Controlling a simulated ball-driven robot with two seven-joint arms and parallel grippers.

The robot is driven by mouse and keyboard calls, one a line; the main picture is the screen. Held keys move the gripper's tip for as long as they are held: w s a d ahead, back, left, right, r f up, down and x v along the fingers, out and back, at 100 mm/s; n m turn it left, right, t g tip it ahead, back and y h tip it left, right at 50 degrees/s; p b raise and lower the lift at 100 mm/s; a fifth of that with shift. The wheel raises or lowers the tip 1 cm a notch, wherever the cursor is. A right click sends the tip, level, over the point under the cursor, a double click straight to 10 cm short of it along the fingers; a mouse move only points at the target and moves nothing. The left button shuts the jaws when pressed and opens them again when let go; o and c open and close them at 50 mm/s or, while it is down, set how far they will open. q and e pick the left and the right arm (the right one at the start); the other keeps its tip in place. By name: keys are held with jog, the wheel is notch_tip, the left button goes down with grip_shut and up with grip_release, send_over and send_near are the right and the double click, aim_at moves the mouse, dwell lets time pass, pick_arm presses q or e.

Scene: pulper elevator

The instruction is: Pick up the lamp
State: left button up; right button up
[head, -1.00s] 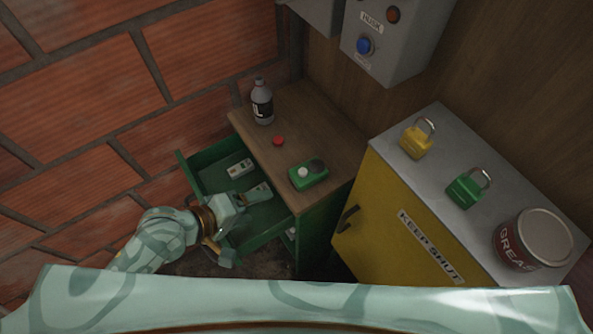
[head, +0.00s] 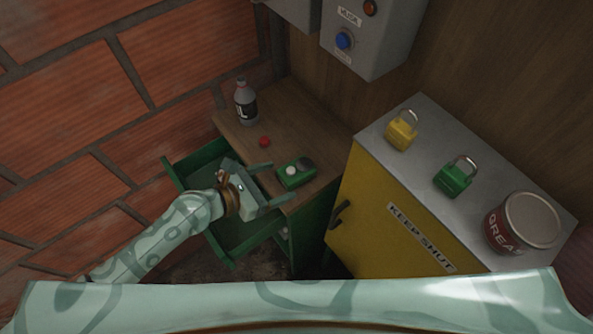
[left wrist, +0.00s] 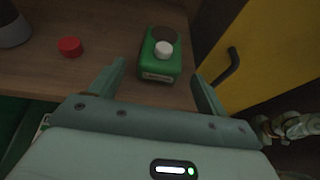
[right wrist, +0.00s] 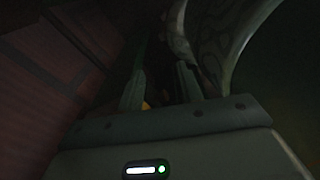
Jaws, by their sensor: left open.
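The thing that looks most like the lamp is a small green box (head: 297,173) with a white knob and a dark round disc. It lies on the wooden top of the green drawer unit, and it also shows in the left wrist view (left wrist: 160,56). My left gripper (head: 281,181) is open and empty. Its two fingers point at the green box and reach the near edge of the wooden top. In the left wrist view the box shows ahead, between the fingertips and beyond them. My right gripper (right wrist: 161,80) shows only in its dark wrist view, with a gap between its fingers.
A bottle (head: 245,104) and a red cap (head: 264,141) share the wooden top (head: 285,125). The green drawer (head: 185,163) stands open under my left arm. A yellow cabinet (head: 370,215) at right holds a yellow padlock (head: 401,134), a green padlock (head: 453,180) and a can (head: 522,224).

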aim_at(287, 175)
pick_arm(q)
jog(key=x, duration=0.3)
jog(key=b+x, duration=0.1)
jog(key=x, duration=0.1)
jog(key=shift+w+d+r, duration=0.25)
jog(key=shift+d+r, duration=0.05)
jog(key=shift+d, duration=0.05)
jog(key=shift+r, duration=0.1)
jog(key=shift+c, duration=0.3)
jog(key=c, duration=1.1)
jog(key=shift+r, duration=0.1)
